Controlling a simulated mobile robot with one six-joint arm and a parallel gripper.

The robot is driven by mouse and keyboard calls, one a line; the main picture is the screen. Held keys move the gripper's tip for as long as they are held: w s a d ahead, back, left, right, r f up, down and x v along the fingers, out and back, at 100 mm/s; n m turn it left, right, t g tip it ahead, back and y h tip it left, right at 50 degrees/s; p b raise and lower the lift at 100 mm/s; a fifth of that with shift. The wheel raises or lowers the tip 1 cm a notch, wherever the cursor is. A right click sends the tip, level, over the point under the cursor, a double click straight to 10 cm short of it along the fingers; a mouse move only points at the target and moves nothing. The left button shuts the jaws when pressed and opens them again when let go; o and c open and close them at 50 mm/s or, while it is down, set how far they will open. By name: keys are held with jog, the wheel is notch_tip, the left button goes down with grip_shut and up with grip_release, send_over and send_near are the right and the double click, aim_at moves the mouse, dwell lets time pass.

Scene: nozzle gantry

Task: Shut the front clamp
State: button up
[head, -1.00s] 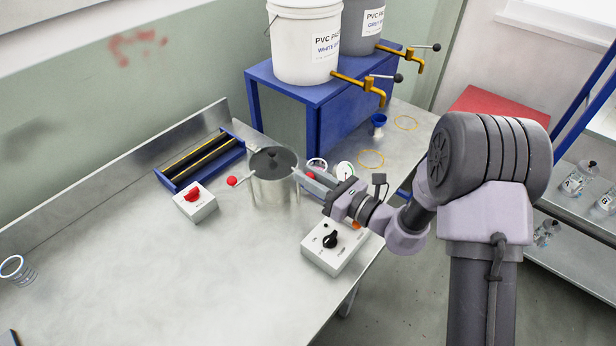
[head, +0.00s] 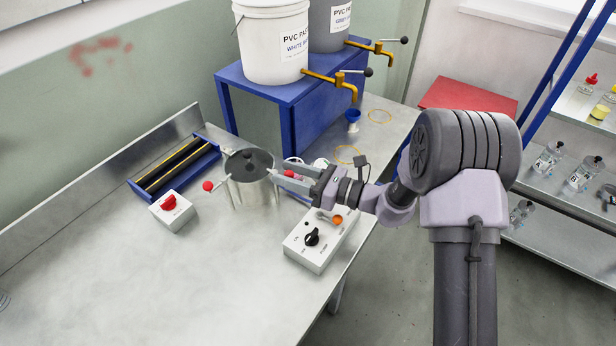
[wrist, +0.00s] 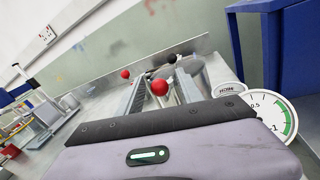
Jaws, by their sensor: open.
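The steel pot (head: 252,194) with a grey lid (head: 248,162) stands on the bench. One clamp handle with a red ball (head: 207,186) sticks out at its left side. A second red ball (head: 289,173) is on the pot's right side, close to my gripper (head: 276,175). In the wrist view this nearer red ball (wrist: 160,88) lies between my two open fingers, with no visible grip on it. The farther red ball (wrist: 125,73) shows beyond. I cannot tell whether either clamp is fully open, and the nearer clamp's arm is mostly hidden.
A white control box with a black knob (head: 312,236) sits below my wrist. A box with a red switch (head: 169,203) and a blue roller frame (head: 175,168) are left. A gauge (wrist: 270,116) is close right of my gripper. The front left bench is clear.

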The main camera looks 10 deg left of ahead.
jog(key=s+d+p, duration=0.3)
jog(key=d, duration=1.4)
jog(key=shift+s, duration=0.1)
jog(key=s+r+n+g+h, duration=0.5)
jog(key=s+r+n+h, duration=0.3)
jog(key=s+r+n, duration=0.55)
jog(key=s+d+r+n+t+h, duration=0.2)
jog(key=s+d+n+t+h, duration=0.2)
jog(key=s+d+t+h, duration=0.3)
jog(key=shift+s+d+r+t+h, duration=0.2)
jog(key=shift+s+d+t+h, duration=0.15)
jog(key=shift+s+d, duration=0.3)
jog(key=shift+w+d+n, duration=0.1)
jog(key=shift+n, duration=0.15)
